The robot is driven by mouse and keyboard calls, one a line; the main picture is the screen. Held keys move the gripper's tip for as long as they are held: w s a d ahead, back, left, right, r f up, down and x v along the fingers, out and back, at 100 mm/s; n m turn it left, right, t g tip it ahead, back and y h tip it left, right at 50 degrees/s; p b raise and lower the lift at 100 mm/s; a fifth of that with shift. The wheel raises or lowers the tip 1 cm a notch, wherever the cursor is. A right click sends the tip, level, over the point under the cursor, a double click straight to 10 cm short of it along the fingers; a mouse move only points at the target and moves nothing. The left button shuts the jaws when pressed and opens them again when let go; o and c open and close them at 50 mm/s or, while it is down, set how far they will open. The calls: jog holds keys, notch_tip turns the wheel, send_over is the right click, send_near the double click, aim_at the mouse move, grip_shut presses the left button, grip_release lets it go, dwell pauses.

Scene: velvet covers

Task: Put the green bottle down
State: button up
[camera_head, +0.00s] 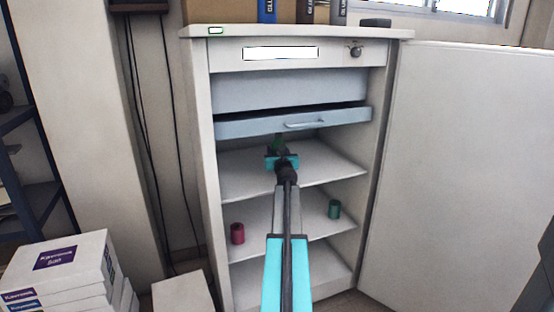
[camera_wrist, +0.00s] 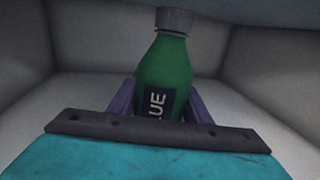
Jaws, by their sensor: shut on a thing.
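The green bottle (camera_wrist: 165,75) stands upright between the fingers of my gripper (camera_wrist: 165,100) in the wrist view. It has a grey cap and a dark label with white letters. In the head view my gripper (camera_head: 280,155) reaches into the open white cabinet (camera_head: 200,130), over the upper shelf (camera_head: 240,180) and below the drawer. There the bottle (camera_head: 279,143) is small and partly hidden behind my gripper. I cannot tell whether its base touches the shelf.
A grey-blue drawer (camera_head: 260,123) sits slightly open just above my gripper. A red cylinder (camera_head: 237,233) and a green cylinder (camera_head: 334,209) stand on the shelf below. The cabinet door (camera_head: 460,170) is open at right. White boxes (camera_head: 60,262) are stacked at lower left.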

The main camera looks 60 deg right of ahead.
dwell(0.3)
jog(key=shift+w+d, duration=0.2)
jog(key=shift+d, duration=0.15)
jog(key=shift+f+b, duration=1.35)
jog(key=shift+f, duration=0.4)
jog(key=shift+f, duration=0.15)
jog(key=o, duration=1.3)
jog(key=shift+o, duration=0.2)
jog(key=shift+r, duration=0.25)
jog(key=shift+p+v, duration=0.35)
jog(key=shift+v, duration=5.65)
